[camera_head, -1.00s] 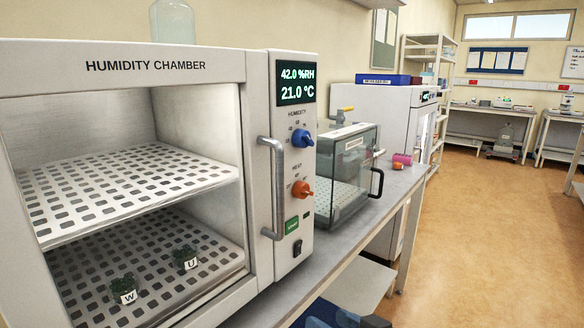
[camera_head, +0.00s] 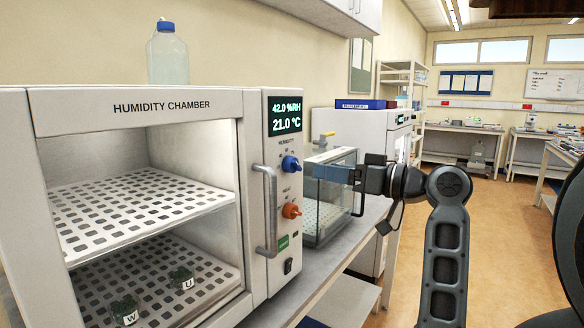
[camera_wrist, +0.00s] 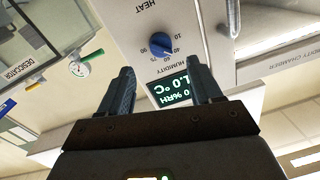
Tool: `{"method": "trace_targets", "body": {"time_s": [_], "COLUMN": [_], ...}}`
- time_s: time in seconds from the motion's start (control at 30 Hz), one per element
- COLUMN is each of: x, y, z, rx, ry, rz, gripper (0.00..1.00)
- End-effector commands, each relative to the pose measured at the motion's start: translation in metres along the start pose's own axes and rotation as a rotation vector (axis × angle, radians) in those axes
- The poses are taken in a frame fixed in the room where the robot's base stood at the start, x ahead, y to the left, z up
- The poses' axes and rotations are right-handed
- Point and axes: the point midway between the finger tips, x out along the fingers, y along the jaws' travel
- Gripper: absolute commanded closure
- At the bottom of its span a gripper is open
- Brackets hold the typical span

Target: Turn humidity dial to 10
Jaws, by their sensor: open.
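The humidity chamber (camera_head: 140,100) stands on the bench at the left, its display reading 42.0 %RH and 21.0 °C. The blue humidity dial (camera_head: 290,165) sits on its front panel just below the display, above an orange heat dial (camera_head: 291,211). My gripper (camera_head: 318,174) is in front of the panel, a little right of the blue dial. In the wrist view, upside down, the blue dial (camera_wrist: 161,45) lies beyond and between the open fingers (camera_wrist: 166,88), apart from them. Nothing is between the fingers. The exact dial setting is too small to read.
A vertical door handle (camera_head: 266,210) stands out beside the dials at the left. A glass desiccator box (camera_head: 325,215) is right behind my gripper on the bench. A blue-capped bottle (camera_head: 168,58) stands on the chamber. Open floor lies to the right.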

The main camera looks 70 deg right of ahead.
Motion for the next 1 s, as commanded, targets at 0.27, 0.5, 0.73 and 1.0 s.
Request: {"method": "trace_targets", "body": {"time_s": [0.27, 0.5, 0.73, 1.0], "x": [0.031, 0.064, 0.077, 0.077], "y": [-0.001, -0.001, 0.0, 0.0], "z": [-0.003, -0.002, -0.001, -0.001], "rx": [-0.002, -0.001, -0.003, -0.003], "ry": [-0.002, -0.002, -0.001, -0.001], "rz": [-0.006, -0.003, -0.001, -0.001], "gripper": [0.36, 0.36, 0.36, 0.41]}}
